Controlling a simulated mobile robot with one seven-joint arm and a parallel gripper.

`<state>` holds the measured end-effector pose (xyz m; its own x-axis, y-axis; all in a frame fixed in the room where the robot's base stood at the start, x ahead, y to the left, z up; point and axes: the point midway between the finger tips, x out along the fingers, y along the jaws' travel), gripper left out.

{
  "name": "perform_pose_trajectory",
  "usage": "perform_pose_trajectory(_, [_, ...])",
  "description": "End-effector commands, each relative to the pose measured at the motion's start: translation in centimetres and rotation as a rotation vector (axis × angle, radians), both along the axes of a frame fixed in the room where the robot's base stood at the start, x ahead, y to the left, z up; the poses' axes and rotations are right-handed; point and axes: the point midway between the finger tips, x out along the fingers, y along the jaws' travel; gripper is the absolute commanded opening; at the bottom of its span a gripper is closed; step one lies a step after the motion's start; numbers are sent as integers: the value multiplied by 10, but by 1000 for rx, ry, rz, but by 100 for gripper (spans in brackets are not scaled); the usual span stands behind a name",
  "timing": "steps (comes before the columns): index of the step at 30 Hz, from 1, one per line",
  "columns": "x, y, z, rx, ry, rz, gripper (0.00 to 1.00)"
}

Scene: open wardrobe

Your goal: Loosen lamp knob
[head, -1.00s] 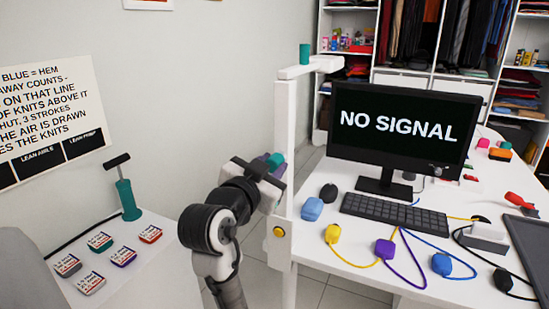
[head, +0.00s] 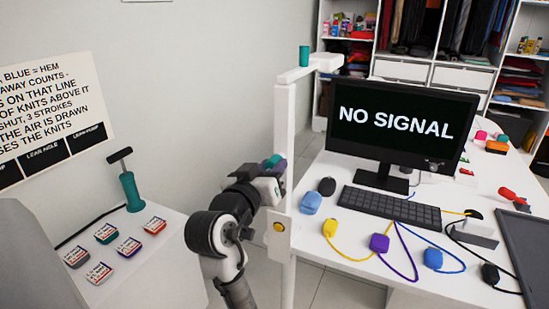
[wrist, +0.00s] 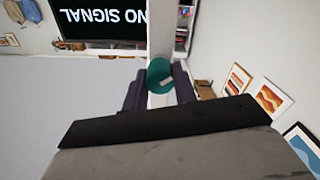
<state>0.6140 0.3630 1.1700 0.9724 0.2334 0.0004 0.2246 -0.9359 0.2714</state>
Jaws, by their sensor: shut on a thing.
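The lamp (head: 285,150) looks like a tall white post with a short white arm at its top and a teal cylinder (head: 304,56) standing on that arm. A teal round knob (head: 272,160) sits on the left side of the post, partly hidden by my gripper (head: 266,177). In the wrist view the knob (wrist: 160,72) has a pale mark on its face, which is tilted. My gripper's two dark fingers (wrist: 160,90) are on either side of the knob and shut on it.
At left a white table carries a teal hand pump (head: 130,190) and several labelled cards (head: 129,246).

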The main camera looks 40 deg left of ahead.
Motion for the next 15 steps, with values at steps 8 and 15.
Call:
perform_pose_trajectory(8, [0, 0, 2, -156, -36, 0, 2])
perform_pose_trajectory(15, [0, 0, 2, -289, -70, -1, 2])
